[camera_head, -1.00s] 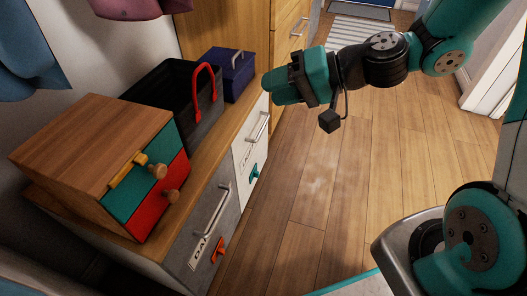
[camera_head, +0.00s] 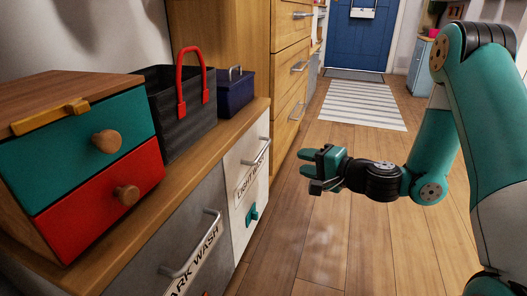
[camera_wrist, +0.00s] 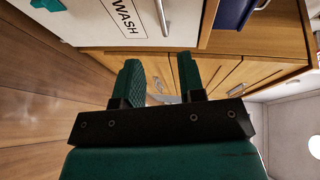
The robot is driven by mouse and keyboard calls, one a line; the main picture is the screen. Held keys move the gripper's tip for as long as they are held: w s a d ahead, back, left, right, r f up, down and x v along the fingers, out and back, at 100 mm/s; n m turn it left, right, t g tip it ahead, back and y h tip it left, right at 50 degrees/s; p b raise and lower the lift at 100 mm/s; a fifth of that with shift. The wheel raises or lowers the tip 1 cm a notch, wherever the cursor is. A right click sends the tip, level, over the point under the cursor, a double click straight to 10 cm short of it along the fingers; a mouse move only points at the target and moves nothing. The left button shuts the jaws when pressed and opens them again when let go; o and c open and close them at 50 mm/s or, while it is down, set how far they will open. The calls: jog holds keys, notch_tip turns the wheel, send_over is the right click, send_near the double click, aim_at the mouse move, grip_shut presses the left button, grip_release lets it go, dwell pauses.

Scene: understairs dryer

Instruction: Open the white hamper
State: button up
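The white hamper (camera_head: 240,172) is a white front with a "LIGHT WASH" label, set under the wooden counter. It looks closed.
A grey hamper (camera_head: 190,225) with a "DARK WASH" label is to the left. On the counter (camera_head: 205,135) stand a small drawer box (camera_head: 70,190), a black basket (camera_head: 175,125) and a blue box (camera_head: 235,92). Wooden drawers (camera_head: 290,65) stand beyond. The floor (camera_head: 335,240) is clear.

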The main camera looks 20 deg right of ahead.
aim_at(264, 149)
jog(key=shift+x, duration=7.3)
jog(key=shift+s, duration=0.1)
grip_shut()
